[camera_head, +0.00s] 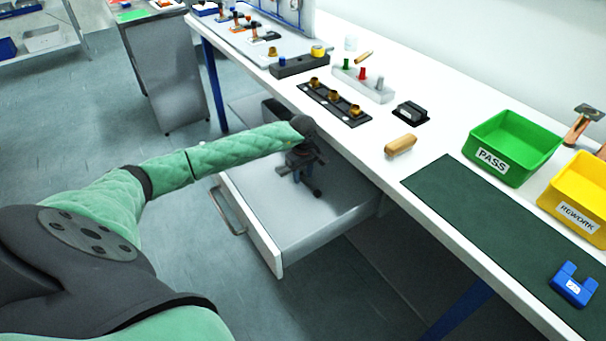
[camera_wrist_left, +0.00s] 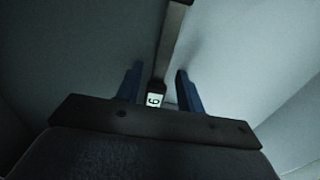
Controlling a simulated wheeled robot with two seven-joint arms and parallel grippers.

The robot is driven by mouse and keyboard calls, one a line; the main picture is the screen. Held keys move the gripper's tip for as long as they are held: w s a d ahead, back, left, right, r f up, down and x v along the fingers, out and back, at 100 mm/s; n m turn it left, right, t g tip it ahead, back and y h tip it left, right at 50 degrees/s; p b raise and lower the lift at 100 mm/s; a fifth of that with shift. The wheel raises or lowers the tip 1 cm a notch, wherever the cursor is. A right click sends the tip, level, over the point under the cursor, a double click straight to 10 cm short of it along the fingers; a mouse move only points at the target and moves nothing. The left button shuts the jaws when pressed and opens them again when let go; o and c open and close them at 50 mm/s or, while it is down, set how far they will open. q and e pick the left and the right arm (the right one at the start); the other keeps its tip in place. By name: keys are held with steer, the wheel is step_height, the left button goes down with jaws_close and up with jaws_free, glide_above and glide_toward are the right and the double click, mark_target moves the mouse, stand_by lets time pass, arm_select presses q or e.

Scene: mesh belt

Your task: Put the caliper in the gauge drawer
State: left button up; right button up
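The gauge drawer (camera_head: 262,205) is pulled out from under the bench, with a pale grey floor and a bar handle at its front. My left gripper (camera_head: 306,172) reaches down into it. In the left wrist view, the caliper (camera_wrist_left: 171,45) is a long metal bar with a small dark, lit display near the gripper. It lies between the two blue fingers of my left gripper (camera_wrist_left: 158,72), with gaps on both sides, so the gripper is open. In the head view a small dark piece shows below the fingers; I cannot tell if it is the caliper. My right gripper is out of view.
The bench (camera_head: 385,175) above the drawer holds a black block with brass pieces (camera_head: 333,97), a wooden piece (camera_head: 400,145), and a dark green mat (camera_head: 480,225). A green PASS bin (camera_head: 512,145), a yellow REWORK bin (camera_head: 575,205) and a blue block (camera_head: 574,284) are at the right.

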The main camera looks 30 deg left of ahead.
mark_target(303, 178)
arm_select(q)
steer(key=shift+r, duration=0.45)
step_height(303, 178, up, 11)
steer(key=b, duration=0.3)
steer(key=shift+r, duration=0.15)
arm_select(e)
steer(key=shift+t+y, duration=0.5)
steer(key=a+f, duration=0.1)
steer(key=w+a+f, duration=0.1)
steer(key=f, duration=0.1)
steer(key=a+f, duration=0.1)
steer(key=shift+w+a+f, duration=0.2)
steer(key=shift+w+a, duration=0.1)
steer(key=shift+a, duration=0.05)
